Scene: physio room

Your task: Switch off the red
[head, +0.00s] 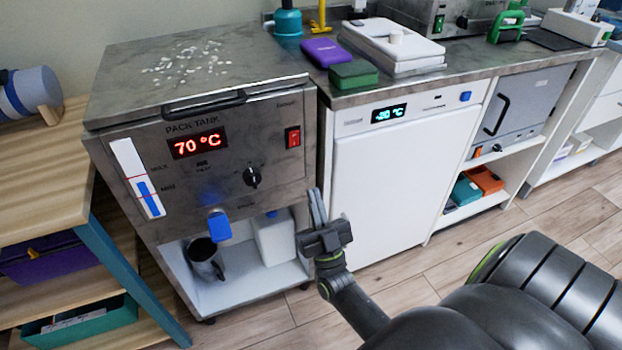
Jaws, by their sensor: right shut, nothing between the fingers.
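A red rocker switch (292,137) sits on the right of the front panel of a steel tank labelled PACK-TANK (192,127). The tank's display (198,143) glows red and reads 70 °C. Which way the rocker is tipped is too small to tell. My right gripper (316,192) is shut and empty, with its fingers pointing up. In the picture it is below and slightly right of the switch, apart from it, in front of the tank's right edge. My left gripper is not in view.
A black knob (252,177), a blue tap lever (219,225) and a lid handle (203,103) stick out from the tank. A metal mug (203,260) stands in its lower bay. A white freezer (395,170) showing -20 °C is at right. Floor (440,275) in front is clear.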

